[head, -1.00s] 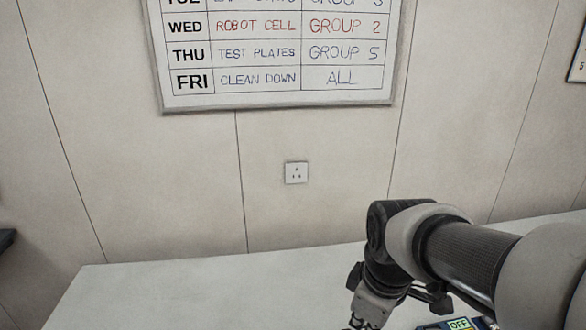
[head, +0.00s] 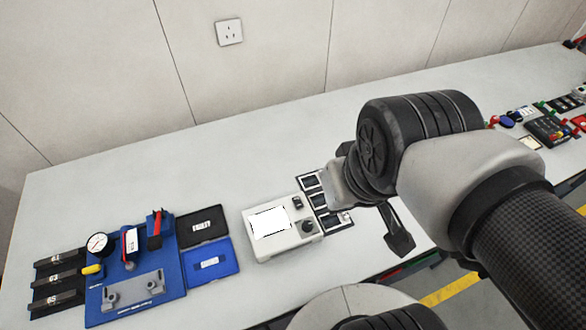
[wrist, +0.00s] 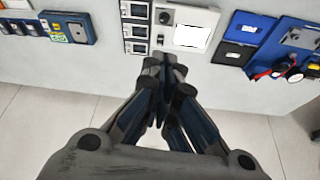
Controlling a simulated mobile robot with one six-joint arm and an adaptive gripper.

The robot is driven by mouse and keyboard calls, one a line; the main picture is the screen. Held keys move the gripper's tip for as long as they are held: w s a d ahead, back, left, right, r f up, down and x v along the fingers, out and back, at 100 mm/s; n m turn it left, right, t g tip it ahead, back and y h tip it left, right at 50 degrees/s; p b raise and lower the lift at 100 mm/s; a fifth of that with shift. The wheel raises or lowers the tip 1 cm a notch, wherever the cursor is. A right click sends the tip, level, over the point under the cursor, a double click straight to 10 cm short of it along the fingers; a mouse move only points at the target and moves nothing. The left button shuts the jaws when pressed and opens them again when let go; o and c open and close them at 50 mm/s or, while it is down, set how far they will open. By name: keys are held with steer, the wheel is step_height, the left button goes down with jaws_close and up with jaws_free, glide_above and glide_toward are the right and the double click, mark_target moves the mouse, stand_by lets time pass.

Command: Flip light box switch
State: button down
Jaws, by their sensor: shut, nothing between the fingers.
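The light box (head: 285,250) is a pale grey case on the bench with a bright white panel (head: 269,222). A small dark switch (head: 297,203) and a round black knob (head: 307,226) sit on its right side. The box also shows at the top of the wrist view (wrist: 192,14), with the knob (wrist: 166,17) at its left. My gripper (wrist: 164,62) is shut and empty, its tips close to the box's near-left corner in that view. The tips cover part of that corner; whether they touch it I cannot tell. In the head view my arm hides most of the gripper.
A dark-framed strip of small windows (wrist: 137,30) lies beside the box. Black and blue cases (head: 210,262) and a blue gauge board (head: 135,285) stand on the other side. A blue device with an OFF label (wrist: 57,38) is farther left in the wrist view.

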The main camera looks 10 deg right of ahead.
steer(key=w+f+g, duration=0.1)
steer(key=w+f, duration=0.3)
steer(key=w, duration=0.5)
steer(key=n+p, duration=0.1)
steer(key=p, duration=0.1)
glide_above(299, 203)
steer(key=s, duration=0.1)
step_height(299, 203, down, 9)
steer(key=shift+g, duration=0.4)
steer(key=b+x, duration=0.1)
steer(key=x, duration=0.3)
steer(key=b+x, duration=0.2)
steer(key=x, duration=0.2)
steer(key=s+b+x, duration=0.1)
steer(key=x, duration=0.3)
steer(key=shift+f, duration=0.45)
steer(key=shift+s+f+b, duration=0.1)
steer(key=shift+f+b, duration=0.25)
steer(key=shift+f, duration=0.3)
steer(key=shift+s+f+b, duration=0.15)
steer(key=shift+f+b, duration=0.35)
steer(key=shift+b, duration=0.2)
steer(key=shift+s+f+b, duration=0.1)
steer(key=shift+s+b, duration=0.1)
steer(key=shift+b, duration=0.15)
steer(key=shift+s+d, duration=0.1)
steer(key=shift+s, duration=0.25)
steer(key=shift+w, duration=0.15)
